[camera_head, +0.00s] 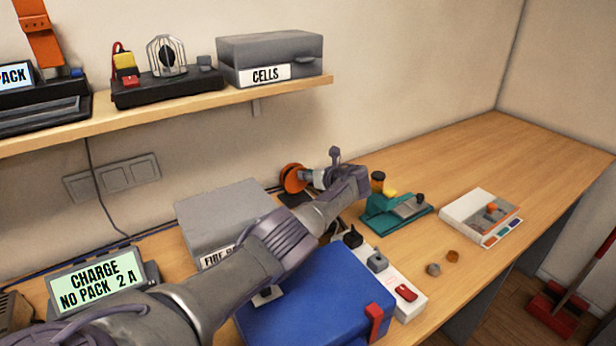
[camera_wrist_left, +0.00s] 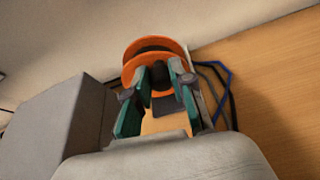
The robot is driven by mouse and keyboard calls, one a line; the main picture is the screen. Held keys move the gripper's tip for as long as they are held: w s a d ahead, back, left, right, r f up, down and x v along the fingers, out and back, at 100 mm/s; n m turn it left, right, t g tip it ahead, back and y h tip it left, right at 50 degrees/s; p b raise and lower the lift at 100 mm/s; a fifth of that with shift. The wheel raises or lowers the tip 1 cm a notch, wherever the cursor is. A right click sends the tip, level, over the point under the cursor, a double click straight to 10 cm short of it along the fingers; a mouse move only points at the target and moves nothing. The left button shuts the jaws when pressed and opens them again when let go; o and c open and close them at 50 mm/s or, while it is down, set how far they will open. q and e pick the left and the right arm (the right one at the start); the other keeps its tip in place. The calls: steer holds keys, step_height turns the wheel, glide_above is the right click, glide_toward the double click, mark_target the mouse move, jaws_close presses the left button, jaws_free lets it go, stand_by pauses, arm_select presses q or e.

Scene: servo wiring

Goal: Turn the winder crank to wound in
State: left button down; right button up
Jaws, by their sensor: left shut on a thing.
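The winder's orange reel (camera_head: 293,178) stands at the back of the bench by the wall. Its orange rim (camera_wrist_left: 150,49) fills the upper middle of the left wrist view. My left arm reaches across the bench to it, and my left gripper (camera_head: 322,180) is at the reel's right side. In the left wrist view the two teal-padded fingers of my left gripper (camera_wrist_left: 160,82) are shut on the dark crank handle (camera_wrist_left: 160,75) in front of the reel. The rest of the crank is mostly hidden by the fingers. My right gripper is not in view.
A blue case (camera_head: 325,300) and a white power strip (camera_head: 410,297) lie in front. A teal tool (camera_head: 395,215) and a white box (camera_head: 470,215) stand to the right. The far right bench is clear.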

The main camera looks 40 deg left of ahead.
arm_select(q)
steer(key=c, duration=1)
jaws_free()
steer(key=shift+d, duration=0.1)
steer(key=v, duration=1.1)
steer(key=shift+s+d+r, duration=0.15)
steer(key=shift+s+d, duration=0.05)
steer(key=shift+d, duration=0.15)
